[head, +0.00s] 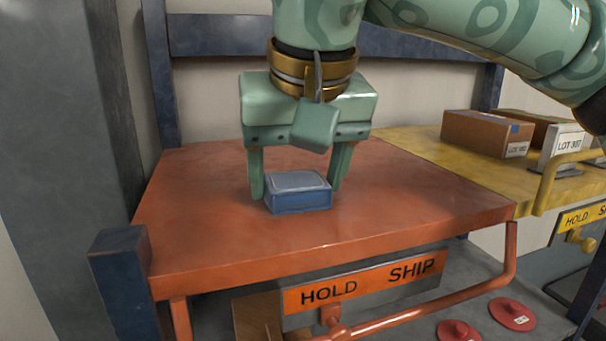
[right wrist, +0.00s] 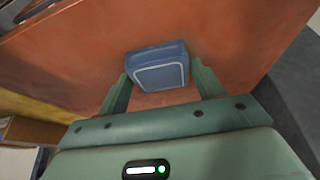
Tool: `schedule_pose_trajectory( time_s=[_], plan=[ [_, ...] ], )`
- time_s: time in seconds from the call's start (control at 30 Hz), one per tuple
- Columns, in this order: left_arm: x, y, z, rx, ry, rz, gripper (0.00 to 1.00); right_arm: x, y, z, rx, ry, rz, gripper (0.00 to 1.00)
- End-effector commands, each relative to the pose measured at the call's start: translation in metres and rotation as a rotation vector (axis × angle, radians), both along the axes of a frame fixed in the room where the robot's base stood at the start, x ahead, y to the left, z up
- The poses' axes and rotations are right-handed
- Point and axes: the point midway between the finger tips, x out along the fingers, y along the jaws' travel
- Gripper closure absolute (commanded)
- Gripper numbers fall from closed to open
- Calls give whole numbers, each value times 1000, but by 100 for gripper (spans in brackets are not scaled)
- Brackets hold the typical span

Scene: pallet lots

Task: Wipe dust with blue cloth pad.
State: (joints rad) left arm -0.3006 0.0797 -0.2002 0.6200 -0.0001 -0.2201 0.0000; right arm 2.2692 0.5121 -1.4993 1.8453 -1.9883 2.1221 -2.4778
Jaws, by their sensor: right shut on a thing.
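The blue cloth pad (head: 298,200) is a small block with a paler top, at the middle of the orange table (head: 420,220). My right gripper (head: 300,188) comes down from above and is shut on the pad, one finger on each side. The pad is at or just above the tabletop; I cannot tell which. The right wrist view shows the pad (right wrist: 158,68) between both fingers (right wrist: 160,88). I cannot make out distinct dust on the orange surface. My left gripper is not in view.
A yellow table (head: 430,150) adjoins at the right, with cardboard boxes (head: 487,133) and a lot card (head: 562,148). A blue post (head: 121,280) stands at the front left corner. A HOLD/SHIP sign (head: 365,284) and an orange rail run along the front. The orange top around the pad is clear.

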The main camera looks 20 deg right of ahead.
Motion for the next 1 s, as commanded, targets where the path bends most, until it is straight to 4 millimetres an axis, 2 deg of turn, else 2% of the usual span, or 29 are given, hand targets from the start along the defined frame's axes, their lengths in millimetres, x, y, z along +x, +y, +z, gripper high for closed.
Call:
schedule_pose_trajectory(
  time_s=[0.7, 1.0],
  plan=[
    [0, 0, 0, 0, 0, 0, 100, 54, 2, -1, 1, 1, -2, 51],
    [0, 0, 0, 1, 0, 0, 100, 69, 2, -2, 1, 1, -2, 51]
  ],
)
